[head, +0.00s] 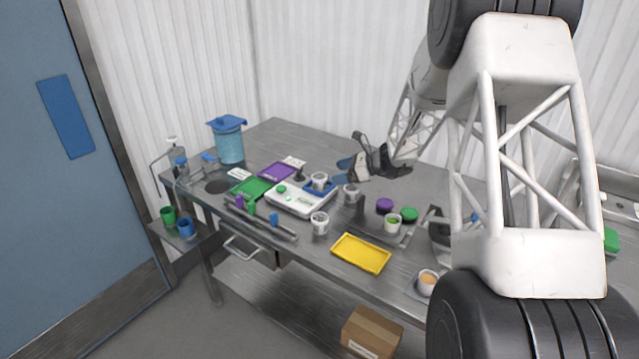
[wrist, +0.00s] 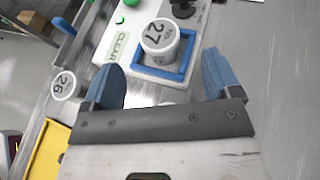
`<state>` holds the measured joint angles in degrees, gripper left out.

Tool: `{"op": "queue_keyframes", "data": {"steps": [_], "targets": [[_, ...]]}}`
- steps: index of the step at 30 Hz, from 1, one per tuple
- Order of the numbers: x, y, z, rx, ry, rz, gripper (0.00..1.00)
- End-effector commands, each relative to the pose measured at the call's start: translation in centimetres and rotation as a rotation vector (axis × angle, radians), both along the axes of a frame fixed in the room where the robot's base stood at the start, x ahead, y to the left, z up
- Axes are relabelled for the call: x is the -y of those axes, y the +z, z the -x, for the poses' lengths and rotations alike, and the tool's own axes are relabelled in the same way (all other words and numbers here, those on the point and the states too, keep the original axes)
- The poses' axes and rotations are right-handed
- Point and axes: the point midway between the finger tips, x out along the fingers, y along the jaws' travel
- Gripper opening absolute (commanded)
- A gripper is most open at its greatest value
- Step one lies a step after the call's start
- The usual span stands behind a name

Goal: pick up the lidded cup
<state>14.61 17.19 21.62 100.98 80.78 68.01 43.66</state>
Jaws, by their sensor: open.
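A second white cup, marked 26 (wrist: 66,84), stands apart to the left in the wrist view and near the table's front in the head view (head: 320,223). My gripper (wrist: 160,72) is open and empty, its blue fingertips apart on either side of the view toward cup 27. In the head view my gripper (head: 352,157) is above the table, up and right of cup 27. Contact is not visible.
A yellow tray (head: 361,253) is at the front edge. Purple (head: 278,172) and green (head: 251,187) trays lie left. Bare table shows behind.

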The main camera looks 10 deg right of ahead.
Motion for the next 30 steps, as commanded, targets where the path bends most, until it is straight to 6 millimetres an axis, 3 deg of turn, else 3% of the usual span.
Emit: {"op": "queue_keyframes", "data": {"steps": [8, 18, 30], "targets": [[-0.2, -0.1, 0.0, 0.000, 0.001, 0.001, 0.84], [-2.2, -1.0, -0.8, 0.000, 0.002, 0.000, 0.84], [-2.4, -1.1, -0.9, 0.001, 0.003, 0.001, 0.84]]}}
